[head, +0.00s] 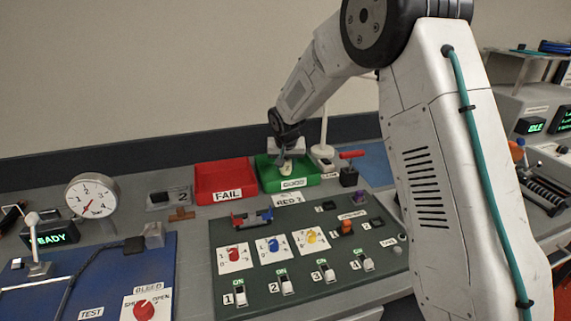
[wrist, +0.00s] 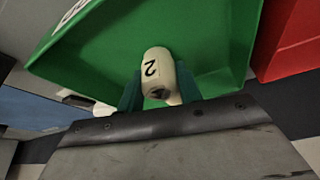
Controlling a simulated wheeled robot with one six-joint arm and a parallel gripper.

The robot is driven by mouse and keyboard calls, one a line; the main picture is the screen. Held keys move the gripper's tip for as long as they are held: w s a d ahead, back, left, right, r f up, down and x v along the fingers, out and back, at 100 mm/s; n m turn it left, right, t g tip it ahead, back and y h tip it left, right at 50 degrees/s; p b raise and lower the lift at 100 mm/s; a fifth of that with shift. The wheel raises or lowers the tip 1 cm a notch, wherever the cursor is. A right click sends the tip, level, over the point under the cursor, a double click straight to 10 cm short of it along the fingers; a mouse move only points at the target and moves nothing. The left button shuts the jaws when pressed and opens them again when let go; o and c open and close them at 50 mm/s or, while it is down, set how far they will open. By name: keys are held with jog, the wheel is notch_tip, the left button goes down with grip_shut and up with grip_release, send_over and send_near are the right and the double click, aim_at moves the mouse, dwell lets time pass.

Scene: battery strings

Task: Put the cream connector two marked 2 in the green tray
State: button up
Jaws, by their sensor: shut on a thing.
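The cream connector (wrist: 157,68) is marked 2 and sits between my gripper's fingers in the wrist view. In the head view the connector (head: 285,168) shows small, over the green tray. My gripper (wrist: 158,92) is shut on it; in the head view my gripper (head: 286,158) points down into the tray area. The green tray (wrist: 95,62) fills the background behind the connector in the wrist view. In the head view the green tray (head: 310,180) has a GOOD label on its front. I cannot tell whether the connector touches the tray floor.
A red tray (head: 226,198) marked FAIL stands just left of the green tray. A lever with a red handle (head: 351,154) stands to the right. A dark panel (head: 225,275) with knobs and switches lies in front. A gauge (head: 92,195) stands at the left.

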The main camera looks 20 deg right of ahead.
jog(key=shift+f, duration=0.15)
jog(key=o, duration=1.2)
jog(key=shift+s+r, duration=0.1)
jog(key=shift+r, duration=0.4)
jog(key=v, duration=1.1)
jog(key=shift+s+r, duration=0.15)
jog(key=shift+s, duration=0.1)
jog(key=s+d+r, duration=0.3)
jog(key=s+r, duration=0.3)
jog(key=s, duration=0.5)
jog(key=s+n+g, duration=0.1)
jog(key=s, duration=1)
jog(key=s+d+n+g, duration=0.1)
jog(key=s, duration=1)
jog(key=s+n+g+y, duration=0.1)
jog(key=s, duration=1.1)
jog(key=shift+d, duration=0.15)
